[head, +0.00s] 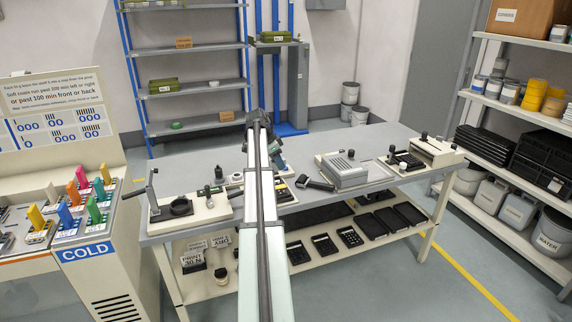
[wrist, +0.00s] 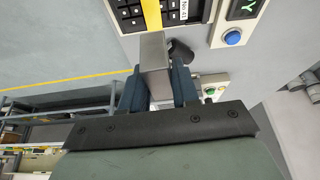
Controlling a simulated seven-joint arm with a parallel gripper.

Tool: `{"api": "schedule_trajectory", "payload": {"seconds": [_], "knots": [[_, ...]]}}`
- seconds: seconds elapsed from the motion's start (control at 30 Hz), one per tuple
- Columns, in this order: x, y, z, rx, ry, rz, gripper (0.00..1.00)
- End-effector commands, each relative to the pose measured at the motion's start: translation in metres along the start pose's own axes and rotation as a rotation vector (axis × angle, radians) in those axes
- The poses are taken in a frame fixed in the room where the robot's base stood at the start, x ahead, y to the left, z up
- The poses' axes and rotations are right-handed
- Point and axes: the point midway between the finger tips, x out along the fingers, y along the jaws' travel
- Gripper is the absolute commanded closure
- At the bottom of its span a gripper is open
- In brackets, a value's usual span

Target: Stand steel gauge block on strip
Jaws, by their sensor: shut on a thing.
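In the wrist view, the steel gauge block (wrist: 154,50) is a plain grey block held between the two blue fingers of my gripper (wrist: 155,88). Its far end overlaps the end of a yellow strip (wrist: 152,13) that lies across black keys. I cannot tell whether block and strip touch. In the head view, my gripper (head: 277,158) is over the middle of the workbench, mostly hidden behind my arm. The block cannot be made out there.
A black keypad (wrist: 126,14) lies under the strip, beside a panel with a blue button (wrist: 232,38) and a green display.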

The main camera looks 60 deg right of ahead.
Motion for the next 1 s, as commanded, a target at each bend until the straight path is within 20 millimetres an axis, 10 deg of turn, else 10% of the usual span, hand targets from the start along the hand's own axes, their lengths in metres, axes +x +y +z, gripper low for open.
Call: {"api": "schedule_trajectory", "payload": {"seconds": [1.0], "knots": [[0.047, 0.003, 0.021, 0.044, -0.004, 0.015, 1.0]]}}
